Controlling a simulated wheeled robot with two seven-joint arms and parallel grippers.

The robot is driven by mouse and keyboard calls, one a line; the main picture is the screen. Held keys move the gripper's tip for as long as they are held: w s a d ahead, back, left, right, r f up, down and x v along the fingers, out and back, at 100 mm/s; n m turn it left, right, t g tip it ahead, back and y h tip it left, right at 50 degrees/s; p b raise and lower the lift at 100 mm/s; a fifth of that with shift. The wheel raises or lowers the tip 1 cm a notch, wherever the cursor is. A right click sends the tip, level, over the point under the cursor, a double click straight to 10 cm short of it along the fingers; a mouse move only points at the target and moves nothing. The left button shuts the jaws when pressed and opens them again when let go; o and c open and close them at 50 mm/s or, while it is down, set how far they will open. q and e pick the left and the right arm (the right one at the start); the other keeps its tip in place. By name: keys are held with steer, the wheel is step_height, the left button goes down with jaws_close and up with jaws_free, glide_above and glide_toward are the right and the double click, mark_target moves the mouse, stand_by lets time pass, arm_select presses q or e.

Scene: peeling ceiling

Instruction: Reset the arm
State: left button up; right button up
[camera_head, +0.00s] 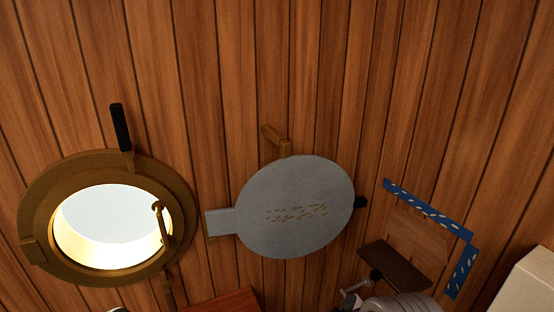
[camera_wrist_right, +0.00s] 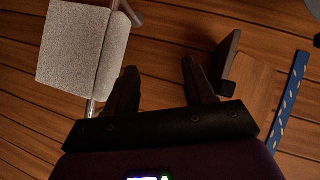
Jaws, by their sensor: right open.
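My right gripper (camera_wrist_right: 160,72) shows in the right wrist view with its two dark fingers spread apart and nothing between them. Wooden planks show behind the gap. In the head view, a grey, partly metallic shape at the bottom edge may be part of my right arm, but I cannot make out its gripper there. My left gripper is not in view.
The head view shows a brass porthole (camera_head: 34,200), a grey oval plate (camera_head: 290,185), a dark wooden ledge (camera_head: 398,266), blue edging (camera_head: 425,208) and a pale box (camera_head: 528,285). The wrist view shows a light grey padded seat (camera_wrist_right: 75,45) and blue edging (camera_wrist_right: 291,100).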

steer(key=s+a+f+n+g+y, duration=0.2)
steer(key=f+n+y, duration=0.1)
steer(key=f, duration=0.3)
steer(key=s+a+f+n+g+y, duration=0.1)
steer(key=s+a+f+n+y, duration=0.2)
steer(key=f, duration=0.4)
steer(key=s+a+f+n+g+y, duration=0.2)
steer(key=s+f+n+g, duration=0.1)
steer(key=s, duration=0.3)
steer(key=s+a+f+n+g+y, duration=0.2)
steer(key=s+a+f+n+g, duration=0.1)
steer(key=s+f+n, duration=0.1)
steer(key=s+a+f+n+g+y, duration=0.2)
steer(key=s+n, duration=0.3)
steer(key=s, duration=0.4)
steer(key=shift+a+f+g, duration=0.4)
steer(key=shift+a+f, duration=0.25)
steer(key=shift+a, duration=0.05)
